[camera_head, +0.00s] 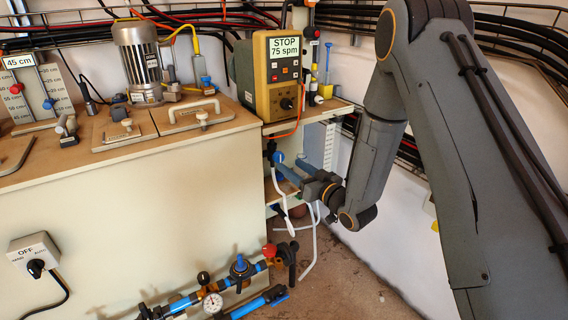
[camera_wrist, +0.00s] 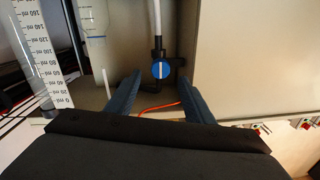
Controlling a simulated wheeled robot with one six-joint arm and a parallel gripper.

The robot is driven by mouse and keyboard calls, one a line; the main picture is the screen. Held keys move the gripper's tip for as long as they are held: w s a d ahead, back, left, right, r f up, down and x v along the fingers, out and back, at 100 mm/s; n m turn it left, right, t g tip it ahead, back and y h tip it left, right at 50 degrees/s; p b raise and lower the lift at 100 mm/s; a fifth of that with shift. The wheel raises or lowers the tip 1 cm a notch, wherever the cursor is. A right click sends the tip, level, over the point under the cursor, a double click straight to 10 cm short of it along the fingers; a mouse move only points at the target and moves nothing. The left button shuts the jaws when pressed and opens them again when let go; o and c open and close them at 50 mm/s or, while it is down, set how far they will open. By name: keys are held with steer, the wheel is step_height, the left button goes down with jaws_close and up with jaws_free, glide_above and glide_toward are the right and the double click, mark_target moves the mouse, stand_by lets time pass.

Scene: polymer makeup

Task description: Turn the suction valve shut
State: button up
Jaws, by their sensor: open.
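A round blue valve knob (camera_wrist: 160,69) with a white line sits on a dark pipe fitting ahead of my gripper (camera_wrist: 160,80) in the wrist view. The white line stands upright, in line with the pale tube above. My gripper is open and empty, one blue finger to each side of the knob in the picture and apart from it. In the head view my gripper (camera_head: 292,165) is at the shelf under the control box, by a blue round part (camera_head: 279,157) that looks like the same knob. The fingers partly hide the fittings there.
A graduated cylinder (camera_wrist: 38,55) stands left of the fingers, with a clear vessel (camera_wrist: 95,20) nearby. An orange cable (camera_wrist: 160,106) passes below the knob. A control box reading STOP (camera_head: 280,75) is above. Pipework with another blue valve (camera_head: 240,268) lies low in front.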

mark_target(281, 158)
steer(key=shift+x, duration=2.8)
steer(key=c, duration=1)
steer(key=shift+c, duration=0.2)
steer(key=shift+m, duration=0.4)
steer(key=m+p, duration=0.1)
steer(key=m, duration=0.2)
steer(key=shift+m, duration=0.4)
steer(key=m+p, duration=0.1)
steer(key=m, duration=0.3)
steer(key=shift+f+m+t, duration=0.1)
steer(key=shift+m+t, duration=0.2)
steer(key=shift+t, duration=0.1)
steer(key=m+p, duration=0.1)
steer(key=m, duration=0.3)
steer(key=shift+m, duration=0.4)
steer(key=shift+m+t+h+p, duration=0.45)
steer(key=shift+m+p, duration=0.25)
steer(key=shift+m, duration=1.8)
